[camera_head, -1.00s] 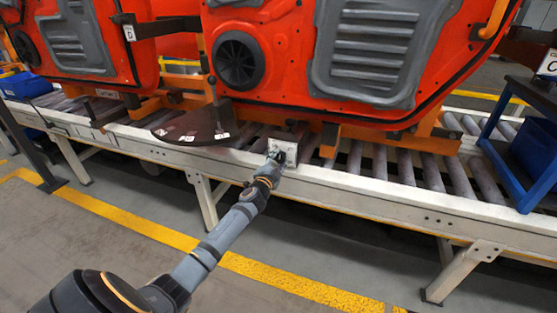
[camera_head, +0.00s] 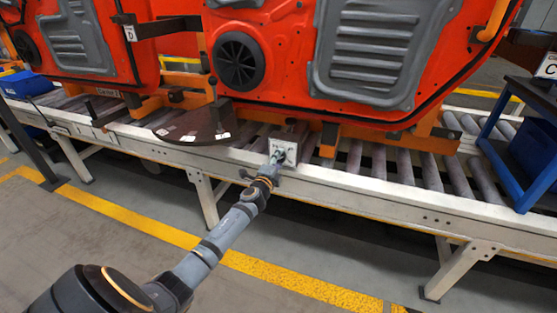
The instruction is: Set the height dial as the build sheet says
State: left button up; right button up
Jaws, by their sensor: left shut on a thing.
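The height dial's small white plate (camera_head: 291,151) stands at the near edge of the roller conveyor, below the red door in the middle. My left gripper (camera_head: 278,157) reaches it from the front and is shut on the dial knob, which the fingers mostly hide. The dial's setting and markings are too small to read. No build sheet can be made out. My right gripper is not in view.
A dark round plate (camera_head: 198,124) with white labels sits left of the dial. Red doors (camera_head: 280,50) stand on orange carriers over the conveyor (camera_head: 380,195). A blue-framed rack (camera_head: 520,150) stands at the right. The floor in front is clear.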

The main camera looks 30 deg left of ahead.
pick_arm(q)
jog(key=shift+f, duration=0.1)
dwell(0.3)
jog(key=o, duration=1.2)
jog(key=shift+c, duration=0.2)
jog(key=v, duration=1.2)
jog(key=shift+f, duration=0.1)
